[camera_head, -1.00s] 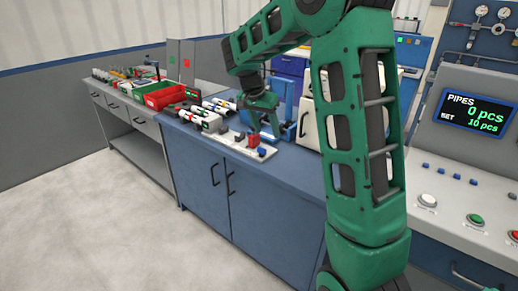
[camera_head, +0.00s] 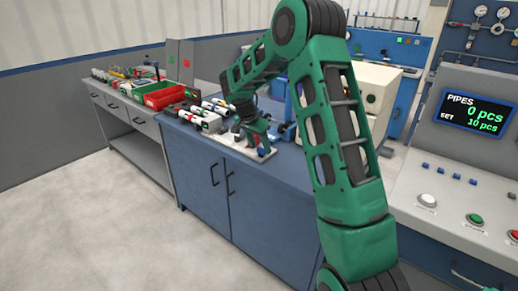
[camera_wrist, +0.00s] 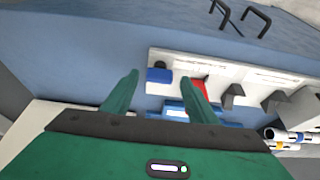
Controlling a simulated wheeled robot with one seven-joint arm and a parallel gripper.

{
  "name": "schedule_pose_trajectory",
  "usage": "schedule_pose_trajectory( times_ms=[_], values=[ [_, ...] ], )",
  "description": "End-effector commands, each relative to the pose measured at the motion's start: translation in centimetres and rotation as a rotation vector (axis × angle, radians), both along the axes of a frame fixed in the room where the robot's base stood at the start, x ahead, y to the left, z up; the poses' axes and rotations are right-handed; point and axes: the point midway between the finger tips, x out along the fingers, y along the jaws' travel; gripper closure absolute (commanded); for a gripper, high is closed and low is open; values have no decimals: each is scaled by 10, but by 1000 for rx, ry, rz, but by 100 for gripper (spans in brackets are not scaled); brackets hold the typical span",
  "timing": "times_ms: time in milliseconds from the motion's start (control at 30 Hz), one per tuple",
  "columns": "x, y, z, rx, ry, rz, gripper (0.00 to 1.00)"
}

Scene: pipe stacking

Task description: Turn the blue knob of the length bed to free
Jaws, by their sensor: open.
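The length bed is a pale plate (camera_wrist: 232,70) with printed labels, on the blue bench top; its edge also shows in the head view (camera_head: 237,147). A blue block-like part (camera_wrist: 158,75), which looks like the blue knob, sits at the bed's end beside a small dark round part (camera_wrist: 160,64). My gripper (camera_wrist: 160,77) is open and points down at this end; in the wrist view the blue part appears between its fingertips. I cannot tell whether either finger touches it. A red part (camera_wrist: 200,86) shows just right of the right finger.
Dark wedge-shaped stops (camera_wrist: 232,95) stand along the bed. Pipes (camera_wrist: 290,136) lie at its far end. A red bin (camera_head: 165,97) and green bin (camera_head: 150,88) stand further left. A pipe-count panel (camera_head: 477,112) stands at right. The bench front is clear.

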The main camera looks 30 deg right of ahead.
Motion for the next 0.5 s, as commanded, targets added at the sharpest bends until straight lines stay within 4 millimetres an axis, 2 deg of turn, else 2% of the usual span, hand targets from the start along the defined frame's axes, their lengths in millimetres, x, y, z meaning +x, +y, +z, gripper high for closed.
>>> schedule_pose_trajectory(
  times_ms=[200, 467, 500],
  values=[
    [1, -5, -11, 0, -1, 0, 47],
    [2, -5, -12, 0, -1, 0, 47],
    [2, -5, -12, 0, -1, 0, 56]
  ],
)
